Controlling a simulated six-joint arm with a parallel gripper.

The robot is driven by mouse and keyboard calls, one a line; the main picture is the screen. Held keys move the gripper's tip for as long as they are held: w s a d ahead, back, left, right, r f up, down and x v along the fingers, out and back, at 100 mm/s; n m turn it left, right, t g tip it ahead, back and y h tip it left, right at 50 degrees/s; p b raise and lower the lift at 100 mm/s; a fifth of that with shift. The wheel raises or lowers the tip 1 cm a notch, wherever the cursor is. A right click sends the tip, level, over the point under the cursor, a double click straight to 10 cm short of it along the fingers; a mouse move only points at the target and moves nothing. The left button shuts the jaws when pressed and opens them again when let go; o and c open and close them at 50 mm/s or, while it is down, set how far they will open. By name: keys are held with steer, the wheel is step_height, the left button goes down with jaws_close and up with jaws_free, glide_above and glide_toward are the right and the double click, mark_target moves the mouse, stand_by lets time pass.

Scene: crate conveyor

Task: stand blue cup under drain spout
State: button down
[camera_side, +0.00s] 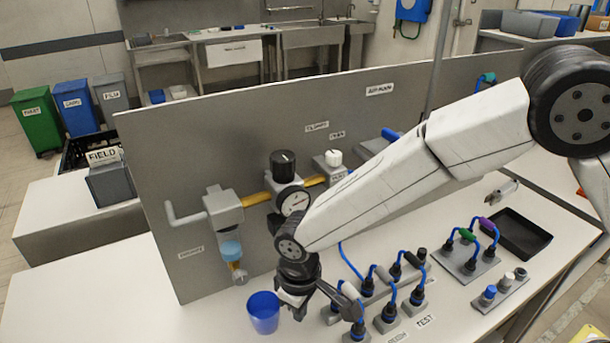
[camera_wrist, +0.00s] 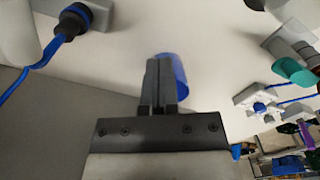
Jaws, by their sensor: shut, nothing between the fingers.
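The blue cup (camera_side: 264,313) stands upright on the white bench in the side view, to the right of and nearer than the drain spout (camera_side: 239,276). The spout hangs below the light-blue bowl (camera_side: 231,250) of the unit on the grey panel. My gripper (camera_side: 297,312) is low over the bench, just right of the cup. In the wrist view my gripper's fingers (camera_wrist: 158,88) are shut with nothing between them. They hide part of the cup (camera_wrist: 181,80), which shows behind and beside them. I cannot tell whether they touch it.
Sockets with blue cables (camera_side: 390,300) stand on the bench right of my gripper. A black tray (camera_side: 515,233) and a small block with several caps (camera_side: 500,290) are farther right. The grey panel (camera_side: 160,190) rises behind. The bench left of the cup is clear.

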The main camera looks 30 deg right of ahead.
steer(key=shift+r, duration=1.1)
steer(key=shift+d, duration=0.1)
steer(key=s+d+n+g+h, duration=0.3)
steer(key=s+d+n+g, duration=0.15)
steer(key=s+d, duration=0.5)
steer(key=d+r+m+t+y, duration=0.3)
steer(key=d+m+t, duration=0.4)
steer(key=d, duration=1.2)
steer(key=r+m, duration=0.1)
steer(key=m, duration=0.2)
steer(key=shift+w+r+m, duration=0.2)
steer(key=shift+w+m, duration=0.15)
steer(key=shift+r, duration=0.1)
